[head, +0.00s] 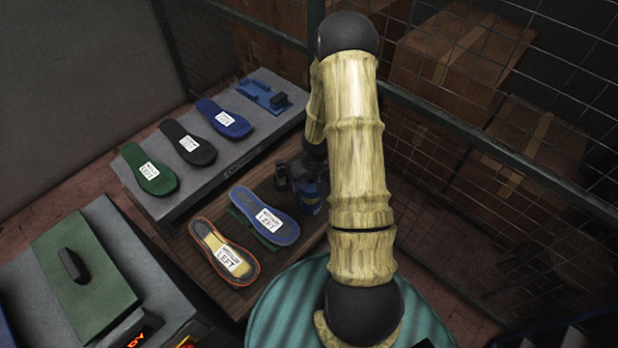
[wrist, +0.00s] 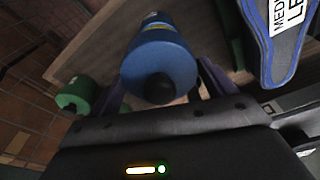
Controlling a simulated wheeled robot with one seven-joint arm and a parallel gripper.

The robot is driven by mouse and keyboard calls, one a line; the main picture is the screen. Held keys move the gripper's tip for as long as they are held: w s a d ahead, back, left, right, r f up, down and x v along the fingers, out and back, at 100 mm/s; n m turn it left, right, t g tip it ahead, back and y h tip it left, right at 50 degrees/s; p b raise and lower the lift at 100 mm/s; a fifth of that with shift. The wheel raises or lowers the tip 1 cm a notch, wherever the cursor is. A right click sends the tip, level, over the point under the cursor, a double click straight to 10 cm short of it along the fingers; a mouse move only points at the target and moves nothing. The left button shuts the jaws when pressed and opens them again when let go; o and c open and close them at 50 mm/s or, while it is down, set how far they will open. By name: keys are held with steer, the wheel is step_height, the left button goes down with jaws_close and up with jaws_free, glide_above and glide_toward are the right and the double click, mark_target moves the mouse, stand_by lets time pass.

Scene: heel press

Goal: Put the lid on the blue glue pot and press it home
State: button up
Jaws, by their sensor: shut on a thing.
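The blue glue pot (head: 309,198) stands on the brown wooden bench, partly hidden by my arm and gripper in the head view. In the wrist view the pot's body (wrist: 157,20) shows beyond a round blue lid (wrist: 160,58) with a black knob (wrist: 159,87). The lid lies over the pot, in line with it. My gripper (wrist: 162,85) is around the lid, one finger on each side, and shut on it. I cannot tell whether the lid sits fully down or a gap remains.
A green pot (wrist: 77,94) stands beside the blue one. Two insoles, one blue (head: 265,215) and one orange-edged (head: 224,251), lie on the bench (head: 180,236). A grey shelf (head: 188,200) behind holds more insoles. A wire-mesh fence (head: 470,130) runs along the right.

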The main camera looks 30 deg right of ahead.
steer(key=shift+f+b, duration=1.85)
steer(key=shift+f, duration=0.1)
steer(key=shift+f+b, duration=0.3)
steer(key=shift+f, duration=0.05)
steer(key=shift+f+b, duration=0.5)
steer(key=shift+f+b, duration=0.5)
steer(key=shift+f, duration=0.05)
steer(key=shift+f+b, duration=0.5)
steer(key=shift+f, duration=0.1)
stand_by(1.1)
steer(key=shift+s+f, duration=0.1)
steer(key=shift+f, duration=0.05)
stand_by(1.0)
